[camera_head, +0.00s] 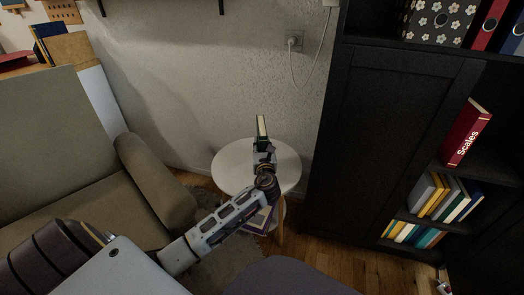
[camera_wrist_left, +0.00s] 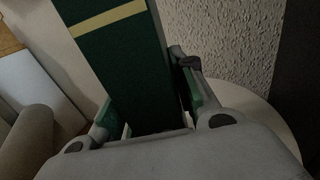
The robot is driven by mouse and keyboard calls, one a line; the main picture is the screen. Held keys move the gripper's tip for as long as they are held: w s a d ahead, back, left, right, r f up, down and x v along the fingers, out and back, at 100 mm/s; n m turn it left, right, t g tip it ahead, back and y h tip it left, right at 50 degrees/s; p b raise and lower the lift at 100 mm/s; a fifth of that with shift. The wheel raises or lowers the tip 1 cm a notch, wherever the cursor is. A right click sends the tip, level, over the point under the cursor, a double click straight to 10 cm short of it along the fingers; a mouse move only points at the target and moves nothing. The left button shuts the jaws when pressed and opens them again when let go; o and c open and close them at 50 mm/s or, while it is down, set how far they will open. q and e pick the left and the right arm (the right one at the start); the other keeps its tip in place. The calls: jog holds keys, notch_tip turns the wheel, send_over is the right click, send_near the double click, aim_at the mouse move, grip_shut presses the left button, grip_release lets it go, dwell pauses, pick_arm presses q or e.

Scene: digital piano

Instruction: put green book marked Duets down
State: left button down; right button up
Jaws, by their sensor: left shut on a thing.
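The green book (camera_head: 262,134) stands upright in my left gripper (camera_head: 264,152), seen edge-on over the round white side table (camera_head: 229,172). In the left wrist view the green book (camera_wrist_left: 125,60) shows a cream stripe near its top. The fingers of my left gripper (camera_wrist_left: 155,108) are shut on its lower part. The white table (camera_wrist_left: 258,108) shows behind and below it. I cannot tell whether the book touches the tabletop. No lettering on it is readable. My right gripper is not in view.
A sofa with an armrest (camera_head: 155,180) stands to the left of the table. A dark bookshelf (camera_head: 385,110) stands to the right, holding a red book marked Scales (camera_head: 467,133) and several other books. The visible tabletop around my gripper is clear. The wall is close behind.

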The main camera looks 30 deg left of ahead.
pick_arm(q)
jog(key=shift+f, duration=0.6)
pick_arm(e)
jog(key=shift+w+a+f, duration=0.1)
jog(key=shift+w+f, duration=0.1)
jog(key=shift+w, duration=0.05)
pick_arm(q)
jog(key=shift+f, duration=0.1)
jog(key=c, duration=1.2)
grip_release()
jog(key=shift+f, duration=0.1)
jog(key=shift+o, duration=0.2)
jog(key=p+v, duration=0.3)
jog(key=v, duration=0.9)
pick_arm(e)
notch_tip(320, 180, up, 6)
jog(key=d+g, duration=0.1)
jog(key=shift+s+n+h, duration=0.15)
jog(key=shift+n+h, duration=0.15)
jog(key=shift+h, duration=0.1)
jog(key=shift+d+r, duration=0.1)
